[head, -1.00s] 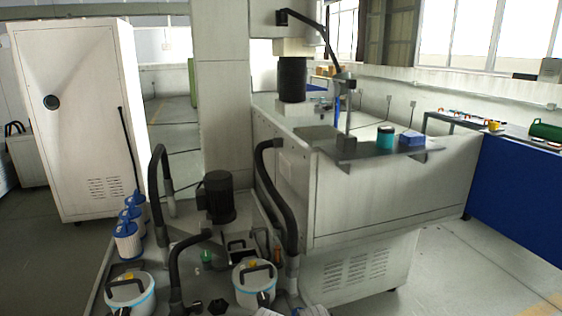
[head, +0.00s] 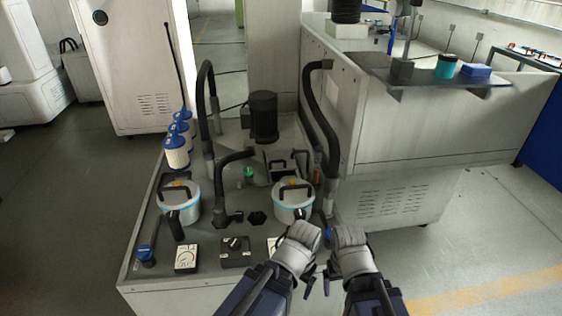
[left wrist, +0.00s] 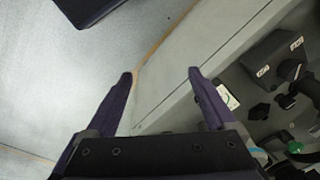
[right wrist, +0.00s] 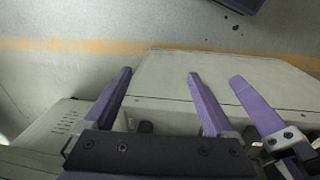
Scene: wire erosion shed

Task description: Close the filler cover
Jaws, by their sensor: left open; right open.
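I cannot tell for sure which part is the filler cover. A small dark-framed flap (head: 278,160) stands behind the right-hand lidded canister (head: 293,204) on the tank unit in the head view; its angle is too small to read. My left gripper (left wrist: 160,75) is open and empty above the tank's front right corner. My right gripper (right wrist: 160,74) is open and empty beside it, to the right. Both grippers hang low in the middle of the head view, in front of the right-hand canister, with their fingers partly hidden by the wrists. One finger of the left gripper also shows in the right wrist view (right wrist: 255,105).
A second canister (head: 180,204), black hoses (head: 322,120), a black motor (head: 263,117) and a green cap (head: 249,173) crowd the tank top. A gauge (head: 186,258) and a knob box (head: 235,250) line its front. The large machine (head: 400,125) stands right; floor is clear beyond.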

